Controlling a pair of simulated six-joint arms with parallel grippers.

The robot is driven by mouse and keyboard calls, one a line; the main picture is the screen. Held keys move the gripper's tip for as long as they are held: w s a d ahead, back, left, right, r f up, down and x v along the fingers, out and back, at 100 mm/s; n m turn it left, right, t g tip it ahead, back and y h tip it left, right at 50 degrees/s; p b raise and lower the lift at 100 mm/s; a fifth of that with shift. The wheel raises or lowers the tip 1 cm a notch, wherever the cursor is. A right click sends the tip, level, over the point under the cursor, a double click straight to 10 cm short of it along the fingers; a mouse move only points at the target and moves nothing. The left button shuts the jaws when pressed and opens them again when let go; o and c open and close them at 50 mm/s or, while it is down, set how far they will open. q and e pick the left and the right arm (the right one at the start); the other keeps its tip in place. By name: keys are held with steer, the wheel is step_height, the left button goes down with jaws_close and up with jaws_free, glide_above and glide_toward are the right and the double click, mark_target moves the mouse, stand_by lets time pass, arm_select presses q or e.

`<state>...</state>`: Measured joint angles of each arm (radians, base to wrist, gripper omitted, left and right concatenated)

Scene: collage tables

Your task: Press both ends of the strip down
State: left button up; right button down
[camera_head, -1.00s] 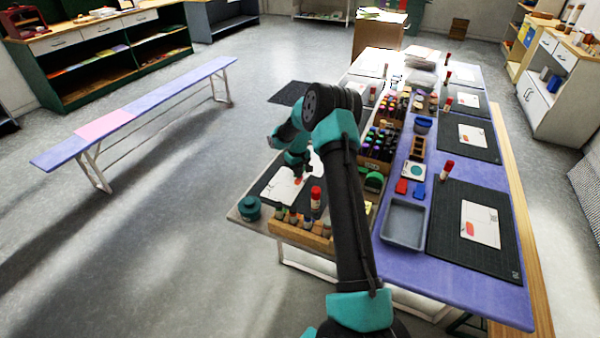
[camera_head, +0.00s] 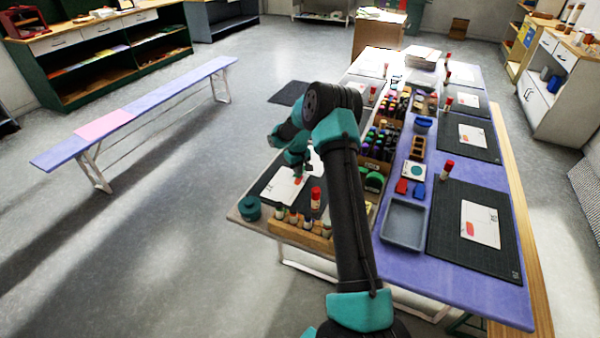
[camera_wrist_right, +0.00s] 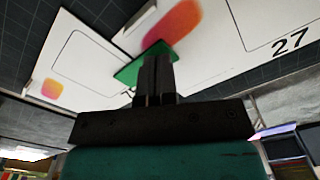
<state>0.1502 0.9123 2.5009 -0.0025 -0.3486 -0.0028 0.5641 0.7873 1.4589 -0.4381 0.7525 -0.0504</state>
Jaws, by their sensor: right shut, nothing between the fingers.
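A white card (camera_head: 285,190) with a small red-orange patch lies on a dark mat (camera_head: 263,183) at the near left corner of the table. In the right wrist view the white card (camera_wrist_right: 215,45) shows a large orange-pink patch, and a green strip (camera_wrist_right: 133,74) lies on it. My right gripper (camera_wrist_right: 156,62) is shut and empty, with its fingertips over the green strip. The fingers hide part of the strip, and I cannot tell whether they touch it. In the head view my right gripper (camera_head: 300,168) is over the card. My left gripper is not in view.
A teal round pot (camera_head: 249,208) stands at the table's left corner. A wooden rack (camera_head: 300,235) of small bottles and an upright red glue stick (camera_head: 315,197) stand in front of the card. A grey tray (camera_head: 403,224) and marker boxes (camera_head: 380,142) lie to the right.

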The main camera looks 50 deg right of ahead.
steer(key=shift+r, duration=3.15)
steer(key=shift+w+d+r, duration=0.25)
steer(key=shift+d+r, duration=0.05)
steer(key=shift+d, duration=0.45)
steer(key=shift+w+d+r, duration=0.25)
steer(key=shift+d+r, duration=0.1)
steer(key=shift+d, duration=0.45)
steer(key=shift+w+d+r, duration=0.25)
steer(key=shift+d+r, duration=0.05)
steer(key=shift+d, duration=0.45)
steer(key=shift+f, duration=0.1)
steer(key=shift+f, duration=3.2)
steer(key=shift+f, duration=1.2)
steer(key=shift+r, duration=0.15)
